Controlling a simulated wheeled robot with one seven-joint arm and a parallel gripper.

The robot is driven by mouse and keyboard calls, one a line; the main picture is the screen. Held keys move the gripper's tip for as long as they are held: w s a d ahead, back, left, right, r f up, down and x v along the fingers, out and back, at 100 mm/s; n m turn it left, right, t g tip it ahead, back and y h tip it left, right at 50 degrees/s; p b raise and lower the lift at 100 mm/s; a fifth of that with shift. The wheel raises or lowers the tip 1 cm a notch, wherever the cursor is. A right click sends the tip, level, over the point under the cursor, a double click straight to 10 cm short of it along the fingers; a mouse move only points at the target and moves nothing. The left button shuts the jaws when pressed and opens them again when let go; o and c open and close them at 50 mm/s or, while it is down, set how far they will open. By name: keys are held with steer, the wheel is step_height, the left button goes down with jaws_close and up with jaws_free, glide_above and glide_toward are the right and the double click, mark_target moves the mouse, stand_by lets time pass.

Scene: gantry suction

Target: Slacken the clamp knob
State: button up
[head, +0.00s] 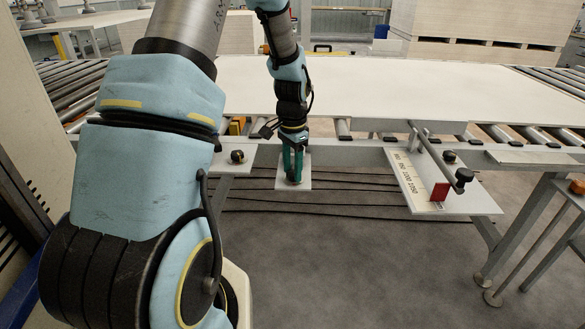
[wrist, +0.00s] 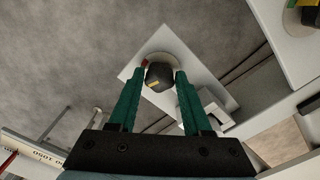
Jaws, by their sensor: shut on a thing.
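A round black knob (wrist: 159,76) with a yellow mark on it sits on a pale round base on a small white plate (wrist: 190,50). A small red mark shows beside the knob. My gripper (wrist: 161,78) has its green fingers on both sides of the knob and is shut on it. In the head view my gripper (head: 293,168) points down at the same white plate (head: 282,180), which sticks out from the front of the conveyor frame. There the fingers hide most of the knob.
A black knob (head: 238,156) sits on a bracket left of my gripper. A scale plate (head: 410,178) with printed numbers, a red pointer (head: 439,192) and black knobs (head: 464,177) is at the right. A large pale board (head: 390,88) lies on the rollers behind. Open floor is in front.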

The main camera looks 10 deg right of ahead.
mark_target(293, 172)
jaws_close()
steer(key=shift+d+n+p, duration=0.1)
steer(key=shift+n+p, duration=0.25)
steer(key=shift+n, duration=2.85)
steer(key=o, duration=1.2)
jaws_free()
steer(key=shift+r, duration=0.1)
step_height(293, 172, up, 11)
steer(key=shift+f+b, duration=0.15)
steer(key=shift+b, duration=0.5)
